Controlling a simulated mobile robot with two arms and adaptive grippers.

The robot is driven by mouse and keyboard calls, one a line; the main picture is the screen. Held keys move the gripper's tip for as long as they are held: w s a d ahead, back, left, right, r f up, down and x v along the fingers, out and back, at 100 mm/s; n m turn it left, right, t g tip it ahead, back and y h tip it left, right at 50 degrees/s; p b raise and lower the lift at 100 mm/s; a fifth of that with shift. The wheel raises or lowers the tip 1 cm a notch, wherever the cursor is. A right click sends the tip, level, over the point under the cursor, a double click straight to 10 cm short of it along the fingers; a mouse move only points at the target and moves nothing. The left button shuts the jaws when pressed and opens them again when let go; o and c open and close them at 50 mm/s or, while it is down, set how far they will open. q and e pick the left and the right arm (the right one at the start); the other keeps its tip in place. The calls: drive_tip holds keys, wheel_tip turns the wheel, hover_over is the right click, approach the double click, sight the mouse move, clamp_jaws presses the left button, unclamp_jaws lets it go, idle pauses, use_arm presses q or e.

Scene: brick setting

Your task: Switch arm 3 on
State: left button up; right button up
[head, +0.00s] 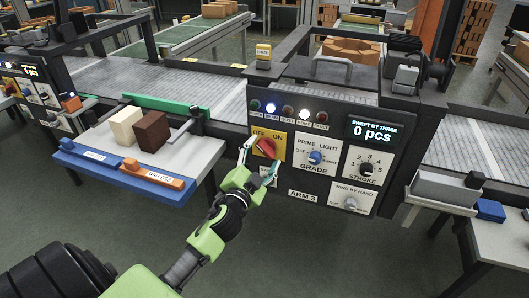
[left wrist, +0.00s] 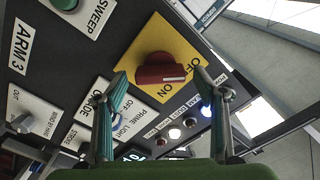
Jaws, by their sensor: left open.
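The arm 3 panel (head: 330,150) is a dark board on the front of the conveyor. Its red rotary knob (head: 266,147) sits on a yellow plate (head: 282,138) marked OFF and ON. My left gripper (head: 262,153) is open at the knob, its fingers on either side. In the left wrist view, the knob (left wrist: 158,72) lies between the open fingertips of the gripper (left wrist: 157,66), and no firm grip shows. The white mark on the knob points right in that view, on the side of the printed words. My right gripper is not in view.
Beside the knob are the grade dial (head: 315,157), the stroke dial (head: 366,169) and the hand-wind dial (head: 350,203). The display (head: 373,130) reads 0 pcs. A blue and a white lamp glow above. A table (head: 150,165) with cream and brown blocks stands left.

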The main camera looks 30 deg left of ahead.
use_arm(q)
drive_tip(key=shift+x, duration=0.8)
drive_tip(key=shift+s, duration=0.1)
drive_tip(key=c, duration=1.1)
